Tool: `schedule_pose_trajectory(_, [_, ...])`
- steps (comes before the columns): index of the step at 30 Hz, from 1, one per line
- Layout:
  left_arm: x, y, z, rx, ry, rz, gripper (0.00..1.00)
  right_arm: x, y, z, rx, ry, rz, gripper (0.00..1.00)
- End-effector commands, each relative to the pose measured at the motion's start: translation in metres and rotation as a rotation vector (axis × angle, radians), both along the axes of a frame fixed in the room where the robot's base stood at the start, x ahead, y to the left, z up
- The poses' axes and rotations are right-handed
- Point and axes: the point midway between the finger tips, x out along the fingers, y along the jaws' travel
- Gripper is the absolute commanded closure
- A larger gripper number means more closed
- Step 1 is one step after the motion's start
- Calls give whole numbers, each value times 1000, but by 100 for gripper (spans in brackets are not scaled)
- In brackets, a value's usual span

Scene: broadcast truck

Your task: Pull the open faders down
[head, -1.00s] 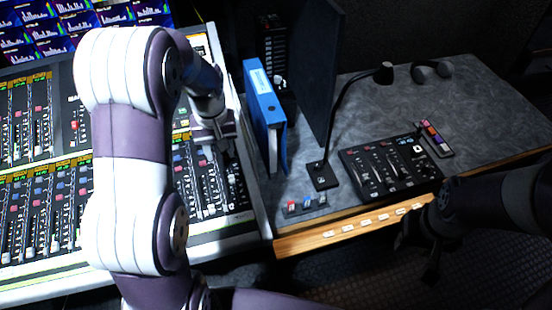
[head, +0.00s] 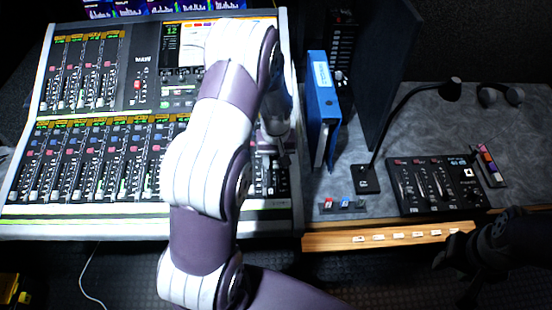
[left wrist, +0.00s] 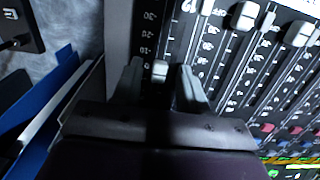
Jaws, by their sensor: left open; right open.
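The mixing console (head: 140,215) fills the left of the head view, with rows of fader strips. In the left wrist view, one white fader cap (left wrist: 159,71) sits between my open left fingers (left wrist: 160,82), with dark gaps beside it. Neighbouring white caps (left wrist: 244,16) and (left wrist: 299,33) sit closer to the console's front edge than this one. My right gripper (head: 458,258) is dark, low at the right, away from the console.
A blue binder (head: 322,110) stands just right of the console, close to my left gripper; it also shows in the left wrist view (left wrist: 50,100). A gooseneck microphone (head: 366,178) and a small black fader panel (head: 440,185) sit on the grey desk. Below is dark floor.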

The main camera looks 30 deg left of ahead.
Motion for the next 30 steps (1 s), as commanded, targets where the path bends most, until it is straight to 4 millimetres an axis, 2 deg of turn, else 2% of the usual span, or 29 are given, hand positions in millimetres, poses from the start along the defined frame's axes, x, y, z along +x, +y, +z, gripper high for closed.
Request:
schedule_pose_trajectory(4, [0,0,0,0,0,0,57,0,0,0,0,0,0,57])
schedule_pose_trajectory(5, [0,0,0,0,0,0,64,0,0,0,0,0,0,57])
schedule_pose_trajectory(6, [0,0,0,0,0,0,77,0,0,0,0,0,0,57])
schedule_pose_trajectory(8, [0,0,0,0,0,0,96,0,0,0,0,0,0,57])
schedule_pose_trajectory(9, [0,0,0,1,-1,0,100,0,0,0,0,0,0,57])
schedule_pose_trajectory(15, [-4,-3,1,0,0,-1,100,0,0,1,0,0,0,57])
schedule_pose_trajectory(24, [-54,-34,-7,0,2,-2,100,0,0,8,0,0,0,57])
schedule_pose_trajectory(30, [-65,-40,-10,-1,1,0,100,0,0,9,0,0,0,57])
